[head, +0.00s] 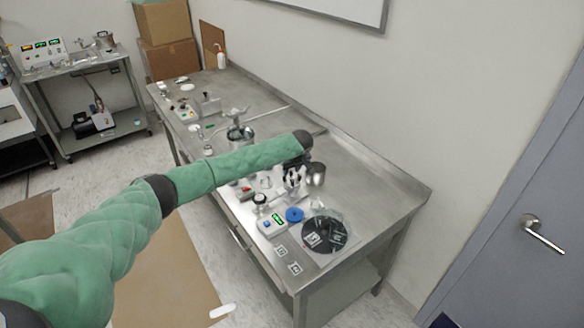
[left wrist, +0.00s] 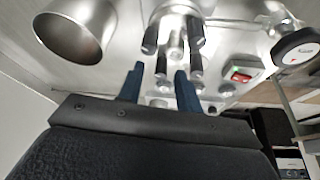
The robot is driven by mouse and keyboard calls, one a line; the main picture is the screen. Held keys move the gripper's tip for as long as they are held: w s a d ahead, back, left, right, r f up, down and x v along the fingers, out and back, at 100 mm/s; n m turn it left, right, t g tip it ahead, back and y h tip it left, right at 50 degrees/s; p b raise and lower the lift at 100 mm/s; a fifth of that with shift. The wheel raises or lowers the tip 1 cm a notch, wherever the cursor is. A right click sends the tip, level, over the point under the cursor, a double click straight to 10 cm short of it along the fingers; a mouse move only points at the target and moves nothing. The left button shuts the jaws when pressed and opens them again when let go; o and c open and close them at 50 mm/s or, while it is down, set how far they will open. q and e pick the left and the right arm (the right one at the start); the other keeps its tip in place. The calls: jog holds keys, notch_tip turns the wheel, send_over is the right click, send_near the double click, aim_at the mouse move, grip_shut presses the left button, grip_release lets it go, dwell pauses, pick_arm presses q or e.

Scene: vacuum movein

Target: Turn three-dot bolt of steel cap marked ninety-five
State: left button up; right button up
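My left arm reaches across the bench in the head view, and its gripper (head: 294,178) points down over a steel fitting with several dark-tipped bolts. In the left wrist view my left gripper (left wrist: 158,82) has its two blue-grey fingers apart. The steel fitting (left wrist: 175,28) with black-sleeved bolts (left wrist: 150,40) lies just beyond and between the fingertips; I cannot tell whether they touch it. No ninety-five mark or three-dot mark is readable in either view. My right gripper is not in view.
A steel cup (head: 317,174) stands beside the gripper, also in the left wrist view (left wrist: 76,32). A red-switch box (left wrist: 242,68) and round gauge (left wrist: 294,46) lie right. A blue disc (head: 294,215) and black disc (head: 326,235) lie near the bench's front end. The bench's right side is clear.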

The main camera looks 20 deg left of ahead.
pick_arm(q)
jog(key=shift+a+f, duration=0.1)
jog(key=shift+f, duration=0.05)
grip_shut()
